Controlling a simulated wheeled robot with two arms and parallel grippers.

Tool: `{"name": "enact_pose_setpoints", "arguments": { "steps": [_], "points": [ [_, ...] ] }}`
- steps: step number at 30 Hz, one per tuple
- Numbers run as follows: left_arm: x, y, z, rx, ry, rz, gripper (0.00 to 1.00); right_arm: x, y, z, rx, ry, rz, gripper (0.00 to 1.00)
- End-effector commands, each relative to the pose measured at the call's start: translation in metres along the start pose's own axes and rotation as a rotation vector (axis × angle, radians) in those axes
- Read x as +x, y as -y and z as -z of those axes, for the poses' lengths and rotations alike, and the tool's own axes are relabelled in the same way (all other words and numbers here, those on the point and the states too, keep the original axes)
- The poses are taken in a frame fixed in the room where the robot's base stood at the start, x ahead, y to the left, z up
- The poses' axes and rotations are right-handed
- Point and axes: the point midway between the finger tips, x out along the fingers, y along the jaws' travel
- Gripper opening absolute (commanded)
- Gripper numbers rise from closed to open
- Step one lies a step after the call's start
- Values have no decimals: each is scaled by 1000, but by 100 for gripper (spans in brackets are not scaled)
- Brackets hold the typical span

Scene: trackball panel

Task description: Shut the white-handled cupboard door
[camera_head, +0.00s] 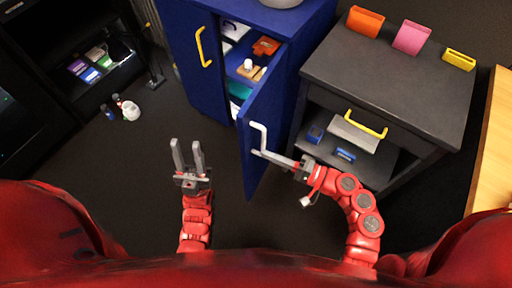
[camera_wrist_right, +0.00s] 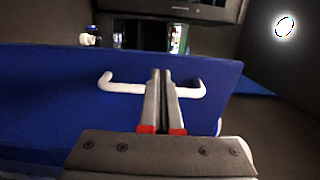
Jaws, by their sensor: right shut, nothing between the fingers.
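The blue cupboard door with the white handle (camera_head: 259,136) stands open in the head view, swung out toward me from the blue cupboard (camera_head: 190,62). My right gripper (camera_head: 264,154) is shut, with its fingertips at the white handle; I cannot tell whether they touch it. My left gripper (camera_head: 186,150) is open and empty, left of the door and above the floor.
The cupboard's other door has a yellow handle (camera_head: 203,48) and is closed. Items stand on the shelves inside. A dark grey cabinet (camera_head: 400,75) with a yellow-handled drawer stands close to the right. Small items (camera_head: 128,109) lie on the floor at left. Floor before the cupboard is clear.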

Motion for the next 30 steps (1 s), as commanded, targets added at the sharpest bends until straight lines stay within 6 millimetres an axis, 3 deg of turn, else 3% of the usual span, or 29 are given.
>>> {"name": "enact_pose_setpoints", "arguments": {
  "steps": [3,10,30],
  "points": [
    [0,0,0,0,0,0,38,21,0,-1,-1,6,0,0],
    [1,0,0,0,0,0,38,44,1,0,-3,3,0,0],
    [2,0,0,0,0,0,38,58,0,-1,0,-26,0,0]
  ]
}}
